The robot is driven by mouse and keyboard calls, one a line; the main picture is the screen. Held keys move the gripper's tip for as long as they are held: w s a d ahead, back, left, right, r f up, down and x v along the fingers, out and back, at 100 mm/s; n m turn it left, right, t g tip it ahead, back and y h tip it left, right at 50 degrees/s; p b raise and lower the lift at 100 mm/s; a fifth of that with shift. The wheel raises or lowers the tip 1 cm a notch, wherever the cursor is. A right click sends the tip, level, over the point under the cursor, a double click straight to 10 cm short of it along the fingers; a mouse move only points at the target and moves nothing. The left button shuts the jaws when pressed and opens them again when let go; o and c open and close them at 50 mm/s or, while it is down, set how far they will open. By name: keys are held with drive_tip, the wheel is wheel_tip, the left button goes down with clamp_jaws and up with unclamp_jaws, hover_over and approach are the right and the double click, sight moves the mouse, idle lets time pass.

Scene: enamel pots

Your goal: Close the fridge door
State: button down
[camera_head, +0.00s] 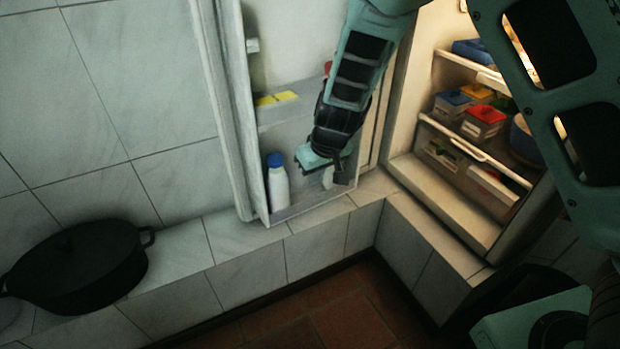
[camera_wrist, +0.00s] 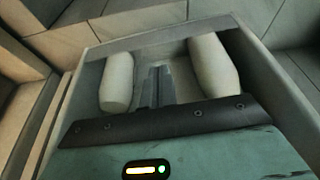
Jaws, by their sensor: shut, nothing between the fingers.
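The fridge door (camera_head: 237,120) stands wide open on the left, its shelved inner side facing me. The lit fridge interior (camera_head: 470,205) is open on the right. My gripper (camera_head: 338,178) is shut and empty, pointing down at the lower door bin. In the wrist view, its closed fingers (camera_wrist: 155,88) are between two white bottles (camera_wrist: 117,82) (camera_wrist: 213,68) in the bin. One white bottle with a blue cap (camera_head: 278,182) shows left of the gripper in the head view. I cannot tell whether the fingers touch the door. My arm hides part of the door.
A tiled ledge (camera_head: 230,232) runs below the door, with a black pot (camera_head: 80,268) at the left. A yellow item (camera_head: 275,98) sits on the upper door shelf. Colored boxes (camera_head: 484,120) stand inside the fridge. The red tiled floor (camera_head: 340,315) in front looks clear.

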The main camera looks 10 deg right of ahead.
drive_tip(key=b+x, duration=0.2)
drive_tip(key=x, duration=0.5)
drive_tip(key=shift+b, duration=0.4)
drive_tip(key=shift+r, duration=0.1)
drive_tip(key=shift+s+d, duration=0.1)
drive_tip(key=shift+s, duration=0.05)
